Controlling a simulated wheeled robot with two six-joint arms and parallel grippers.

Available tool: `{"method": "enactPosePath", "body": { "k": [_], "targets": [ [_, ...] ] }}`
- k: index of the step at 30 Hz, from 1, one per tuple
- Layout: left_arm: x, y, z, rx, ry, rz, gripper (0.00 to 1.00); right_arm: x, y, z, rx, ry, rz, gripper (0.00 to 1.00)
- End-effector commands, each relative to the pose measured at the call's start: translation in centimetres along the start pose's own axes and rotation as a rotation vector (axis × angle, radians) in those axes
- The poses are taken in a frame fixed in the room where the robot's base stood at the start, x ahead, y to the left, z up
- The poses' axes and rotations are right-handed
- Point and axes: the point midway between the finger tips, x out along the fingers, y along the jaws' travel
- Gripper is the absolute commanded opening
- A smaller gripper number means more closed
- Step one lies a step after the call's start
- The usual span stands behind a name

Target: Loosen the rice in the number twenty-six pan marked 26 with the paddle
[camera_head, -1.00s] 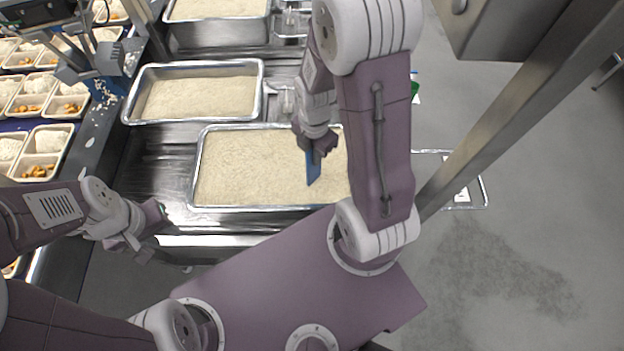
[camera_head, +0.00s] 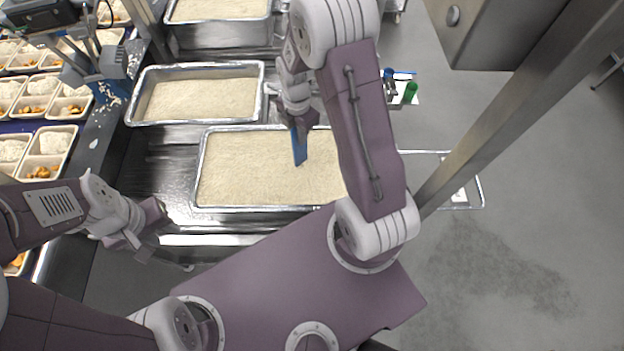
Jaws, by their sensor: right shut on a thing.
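A metal pan (camera_head: 197,180) of pale rice (camera_head: 245,170) stands nearest me on the steel counter; I cannot read a 26 on it. My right gripper (camera_head: 299,122) is shut on the blue paddle (camera_head: 299,150) over the pan's far side, right of centre. The paddle points down; its lower end is at or just above the rice, and I cannot tell which. My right arm hides the pan's right end. My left gripper (camera_head: 150,232) looks open and empty, left of the pan's near corner.
A second rice pan (camera_head: 130,108) stands behind, and another (camera_head: 190,36) farther back. Trays with rice portions (camera_head: 45,150) line a belt at the left. A post (camera_head: 520,100) stands at the right. A green-capped item (camera_head: 410,92) is beyond my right arm.

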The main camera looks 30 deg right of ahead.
Motion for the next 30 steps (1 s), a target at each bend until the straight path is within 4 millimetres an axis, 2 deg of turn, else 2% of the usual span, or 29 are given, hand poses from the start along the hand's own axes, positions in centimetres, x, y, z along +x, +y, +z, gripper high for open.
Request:
{"method": "enactPosePath", "body": {
  "k": [9, 16, 19, 30],
  "targets": [
    [-0.9, 0.0, -0.1, 0.0, 0.0, 0.0, 0.36, -0.1, 2.6, 2.7, 0.002, 0.0, -0.001, 0.0],
    [-1.0, 0.0, -0.1, 0.0, 0.0, 0.0, 0.36, 0.0, 3.1, 3.2, 0.001, 0.0, -0.001, 0.0],
    [-0.9, 0.0, -0.1, 0.0, 0.0, 0.0, 0.36, 0.0, 2.7, 2.8, 0.0, 0.001, -0.001, 0.0],
    [-0.7, 0.0, -0.1, 0.0, 0.0, 0.0, 0.36, 0.0, -0.6, -0.5, -0.002, 0.001, -0.001, 0.0]
  ]
}}
